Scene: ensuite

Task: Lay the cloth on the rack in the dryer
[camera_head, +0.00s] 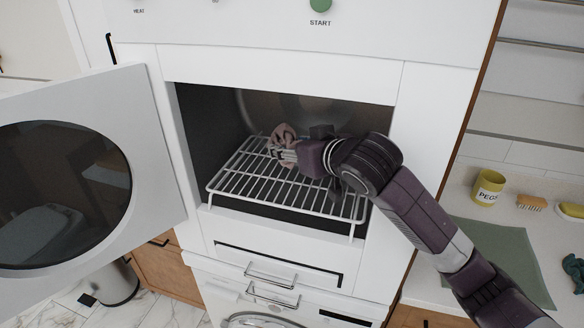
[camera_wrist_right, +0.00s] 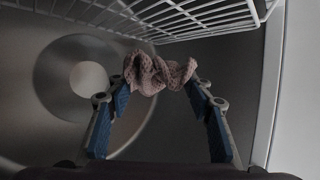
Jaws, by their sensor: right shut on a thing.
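The dryer (camera_head: 275,62) is white with its round-windowed door (camera_head: 150,190) swung open to the left. A white wire rack (camera_head: 240,185) sits inside its opening and also shows at the top of the right wrist view (camera_wrist_right: 205,18). My right gripper (camera_head: 278,150) is inside the dryer, above the rack. It is shut on a crumpled pinkish-brown cloth (camera_wrist_right: 160,74), bunched between its fingertips. The cloth also shows at the gripper's tip in the head view (camera_head: 284,133). I cannot tell whether the cloth touches the rack. My left gripper is out of view.
The counter at right holds a yellow PEGS cup (camera_head: 488,187), a brush (camera_head: 531,202), a green mat (camera_head: 500,250) and a dark cloth (camera_head: 574,270). The opening's right side wall is close to my right arm. A bin (camera_head: 118,283) stands below the door.

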